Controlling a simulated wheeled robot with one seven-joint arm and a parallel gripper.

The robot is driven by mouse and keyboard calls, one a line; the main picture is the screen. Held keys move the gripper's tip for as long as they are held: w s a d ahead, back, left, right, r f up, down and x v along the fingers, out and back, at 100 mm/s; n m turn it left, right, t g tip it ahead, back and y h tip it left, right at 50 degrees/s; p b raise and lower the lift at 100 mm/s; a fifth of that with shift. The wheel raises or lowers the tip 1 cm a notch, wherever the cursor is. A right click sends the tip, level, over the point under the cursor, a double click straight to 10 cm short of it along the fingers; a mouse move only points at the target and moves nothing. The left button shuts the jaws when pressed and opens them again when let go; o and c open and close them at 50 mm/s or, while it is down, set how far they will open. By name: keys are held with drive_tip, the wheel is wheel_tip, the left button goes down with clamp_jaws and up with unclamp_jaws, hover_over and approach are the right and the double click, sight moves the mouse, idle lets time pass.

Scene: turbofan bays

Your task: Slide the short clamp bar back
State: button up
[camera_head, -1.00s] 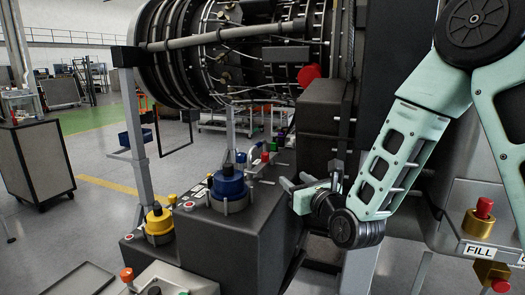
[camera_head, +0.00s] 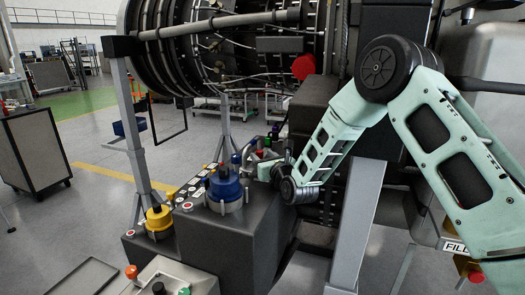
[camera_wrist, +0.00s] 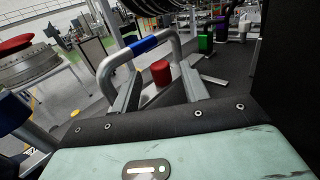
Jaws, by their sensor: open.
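My gripper (camera_wrist: 160,76) is open in the wrist view, with a grey finger on each side. A grey arched bar with a blue band (camera_wrist: 145,44) stands in front of the fingers; it may be the short clamp bar, but I cannot tell for sure. I cannot tell whether the fingers touch it. A red cylinder (camera_wrist: 160,71) shows between the fingers. In the head view my gripper (camera_head: 264,170) is small, at the back right of the dark bench beside the blue-capped fixture (camera_head: 225,187). Its fingertips are hard to make out there.
The dark bench (camera_head: 238,240) also carries a yellow-capped fixture (camera_head: 158,220) at its left. The turbofan engine (camera_head: 215,50) hangs behind. Green (camera_wrist: 206,43) and purple (camera_wrist: 222,29) parts show at the wrist view's upper right. The floor at left is mostly clear.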

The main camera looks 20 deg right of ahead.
drive_tip(key=shift+w, duration=0.55)
clamp_jaws()
drive_tip(key=shift+s+d+f+b, duration=0.2)
drive_tip(key=shift+d+f+b, duration=0.1)
drive_tip(key=shift+b, duration=0.3)
drive_tip(key=shift+s+d+r+b, duration=0.1)
drive_tip(key=shift+s+d+b, duration=0.3)
drive_tip(key=shift+b, duration=0.2)
drive_tip(key=shift+r, duration=0.1)
unclamp_jaws()
drive_tip(key=shift+d, duration=0.1)
